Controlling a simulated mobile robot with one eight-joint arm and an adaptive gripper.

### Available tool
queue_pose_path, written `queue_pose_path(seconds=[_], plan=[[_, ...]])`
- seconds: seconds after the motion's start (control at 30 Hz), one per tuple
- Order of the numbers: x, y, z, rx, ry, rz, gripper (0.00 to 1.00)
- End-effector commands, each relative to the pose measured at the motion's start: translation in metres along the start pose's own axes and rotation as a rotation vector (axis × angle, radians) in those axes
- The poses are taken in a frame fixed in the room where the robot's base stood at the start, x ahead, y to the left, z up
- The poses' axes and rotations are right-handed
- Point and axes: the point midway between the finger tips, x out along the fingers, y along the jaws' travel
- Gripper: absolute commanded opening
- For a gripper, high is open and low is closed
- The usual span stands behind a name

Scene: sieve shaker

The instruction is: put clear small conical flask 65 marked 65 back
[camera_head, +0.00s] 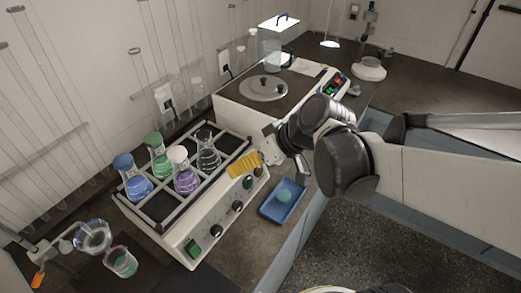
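Several conical flasks stand in the framed platform (158,208) of a white shaker. One has a black cap and looks clear (208,157); no mark can be read on it, so I cannot tell if it is number 65. The others hold blue (138,188), green (161,166) and purple (186,183) liquid. No held object is visible.
A yellow ribbed block (244,163) is at the shaker's right end. A blue tray (270,211) with a round pale-green item lies in front. Two beakers (93,237) (121,263) stand at lower left. A white device with a round plate (263,88) is behind. Tall glass tubes line the wall.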

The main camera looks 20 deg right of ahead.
Motion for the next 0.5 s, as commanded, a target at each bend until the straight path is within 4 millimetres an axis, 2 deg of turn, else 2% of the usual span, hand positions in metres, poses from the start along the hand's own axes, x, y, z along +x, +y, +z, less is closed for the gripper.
queue_pose_path(seconds=[0.03, 0.2, 0.33, 0.5], plan=[[-0.009, -0.006, 0.011, 0.03, -0.028, 0.061, 0.51], [-0.041, -0.003, 0.034, 0.131, -0.043, 0.281, 0.51], [-0.06, 0.0, 0.043, 0.17, -0.011, 0.389, 0.51], [-0.071, 0.003, 0.046, 0.189, 0.019, 0.446, 0.51]])
